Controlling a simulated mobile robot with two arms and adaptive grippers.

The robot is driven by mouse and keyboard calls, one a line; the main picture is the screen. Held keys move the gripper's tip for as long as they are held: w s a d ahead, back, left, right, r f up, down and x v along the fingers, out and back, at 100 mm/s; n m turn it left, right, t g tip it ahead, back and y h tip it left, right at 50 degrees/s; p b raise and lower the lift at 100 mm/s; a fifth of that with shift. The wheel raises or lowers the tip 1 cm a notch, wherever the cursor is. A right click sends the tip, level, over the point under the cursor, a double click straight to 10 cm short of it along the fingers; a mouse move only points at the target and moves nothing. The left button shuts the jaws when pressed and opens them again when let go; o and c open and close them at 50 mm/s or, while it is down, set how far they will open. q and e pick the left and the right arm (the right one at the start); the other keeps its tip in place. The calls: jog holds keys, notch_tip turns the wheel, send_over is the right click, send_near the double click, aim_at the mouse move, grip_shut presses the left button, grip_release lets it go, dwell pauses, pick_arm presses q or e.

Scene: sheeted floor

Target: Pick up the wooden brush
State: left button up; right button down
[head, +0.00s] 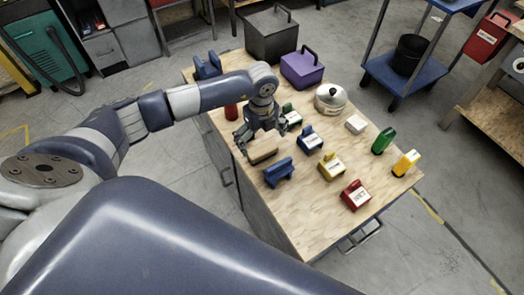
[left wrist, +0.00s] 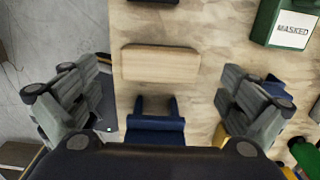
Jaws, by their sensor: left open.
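The wooden brush (head: 262,155) lies near the left edge of the wooden worktop, a pale block with a dark underside. In the left wrist view the brush (left wrist: 160,63) lies crosswise, upper middle, between the lines of the two fingers and beyond their tips. My left gripper (head: 261,138) is above the worktop beside the brush, fingers spread. In the left wrist view the left gripper (left wrist: 160,95) is wide open with nothing between its fingers touching the brush. My right gripper is not in view.
A blue holder (head: 278,172) stands close to the brush, on its near side. Several coloured labelled blocks, a white pot (head: 330,97), a purple box (head: 302,69) and a dark box (head: 272,36) share the worktop (head: 310,225). Its near corner is clear.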

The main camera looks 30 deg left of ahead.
aim_at(262, 149)
pick_arm(q)
notch_tip(262, 149, down, 5)
jog(key=shift+s+d+r+p, duration=0.1)
jog(key=shift+d+p, duration=0.05)
jog(key=shift+p, duration=0.45)
jog(key=c, duration=1)
